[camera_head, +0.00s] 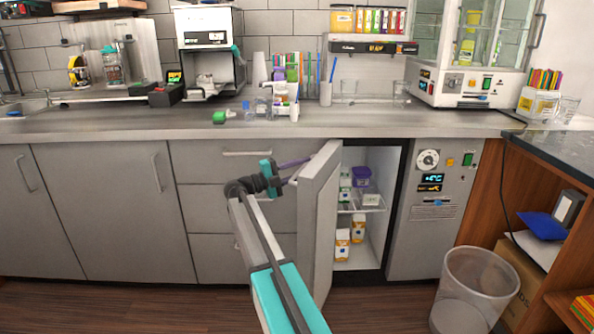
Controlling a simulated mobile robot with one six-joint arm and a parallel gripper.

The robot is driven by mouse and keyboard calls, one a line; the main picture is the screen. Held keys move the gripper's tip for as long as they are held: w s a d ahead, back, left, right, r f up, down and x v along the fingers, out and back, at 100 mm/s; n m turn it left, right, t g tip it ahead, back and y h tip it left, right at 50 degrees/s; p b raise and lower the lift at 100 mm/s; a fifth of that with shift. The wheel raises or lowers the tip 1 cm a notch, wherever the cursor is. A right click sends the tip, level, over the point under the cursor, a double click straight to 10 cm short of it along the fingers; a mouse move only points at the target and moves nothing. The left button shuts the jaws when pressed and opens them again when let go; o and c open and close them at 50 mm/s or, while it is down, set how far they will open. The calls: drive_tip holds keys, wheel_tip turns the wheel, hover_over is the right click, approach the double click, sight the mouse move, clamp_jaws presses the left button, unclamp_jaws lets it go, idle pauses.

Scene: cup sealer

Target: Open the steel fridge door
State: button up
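The grey fridge door (319,215) stands open, swung out toward me from the cabinet under the counter. Its edge faces me, and no handle shows on it. The fridge interior (382,165) shows to the right of the door, with a wire shelf (365,205) and small containers. My gripper (299,171) is on the left, outer side of the door, close to it. Its two purple fingers stand apart and point right toward the door. Nothing shows between them, and whether a fingertip touches the door is unclear.
Drawers (215,205) lie behind my arm, left of the door. A control panel (433,185) is right of the fridge opening. A translucent bin (474,290) stands on the floor at right, near a wooden shelf unit (480,195). The floor before the fridge is clear.

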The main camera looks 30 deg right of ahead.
drive_tip(key=w+a+f+p, duration=0.1)
drive_tip(key=w+a+f, duration=0.1)
drive_tip(key=a, duration=1.1)
drive_tip(key=shift+a, duration=0.3)
idle(0.4)
